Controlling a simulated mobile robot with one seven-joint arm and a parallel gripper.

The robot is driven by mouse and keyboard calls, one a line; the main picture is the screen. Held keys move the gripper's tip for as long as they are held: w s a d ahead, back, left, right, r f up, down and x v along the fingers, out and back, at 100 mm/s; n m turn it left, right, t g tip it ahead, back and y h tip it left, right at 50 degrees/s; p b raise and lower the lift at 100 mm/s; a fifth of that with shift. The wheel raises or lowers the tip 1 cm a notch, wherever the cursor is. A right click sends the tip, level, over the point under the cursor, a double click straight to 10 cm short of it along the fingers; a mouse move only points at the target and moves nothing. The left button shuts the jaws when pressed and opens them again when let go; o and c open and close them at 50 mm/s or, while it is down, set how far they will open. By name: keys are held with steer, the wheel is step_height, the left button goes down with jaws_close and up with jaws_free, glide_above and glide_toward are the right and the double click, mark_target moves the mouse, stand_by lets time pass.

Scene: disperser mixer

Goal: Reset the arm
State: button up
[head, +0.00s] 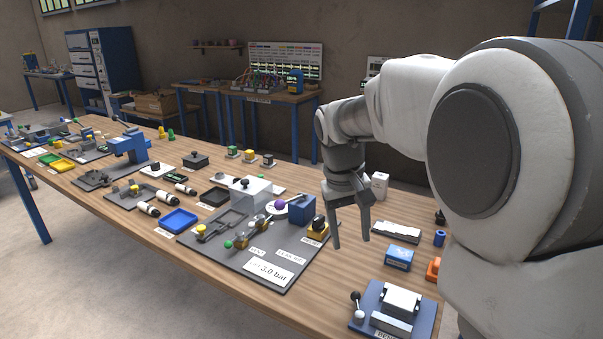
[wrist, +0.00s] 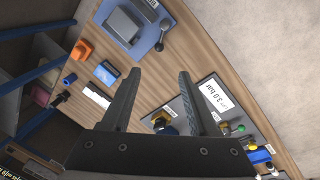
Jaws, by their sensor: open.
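My gripper (head: 350,238) hangs from my arm at the right of the head view, fingers pointing down, above the long wooden table (head: 330,275). Its two fingers are apart with nothing between them. In the wrist view my gripper (wrist: 158,95) also shows open and empty, with the table below. It is just right of the grey plate marked 3.0 bar (head: 268,270), and apart from the things on the table as far as I can tell.
A blue box (head: 398,258), a white tray (head: 396,232) and a blue-based vise (head: 395,310) with a black-knobbed lever lie to the right. A blue tray (head: 179,220) and several fixtures fill the left. Bare wood shows between plate and vise.

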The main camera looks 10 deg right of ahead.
steer(key=s+r+t+y+p, duration=0.1)
steer(key=s+r+t+p, duration=0.1)
steer(key=s, duration=0.8)
steer(key=s+r+t+y+p, duration=0.1)
steer(key=s+r, duration=0.4)
steer(key=s, duration=0.6)
steer(key=shift+a+m+t+p, duration=0.45)
steer(key=shift+t+p, duration=0.1)
steer(key=shift+t, duration=0.45)
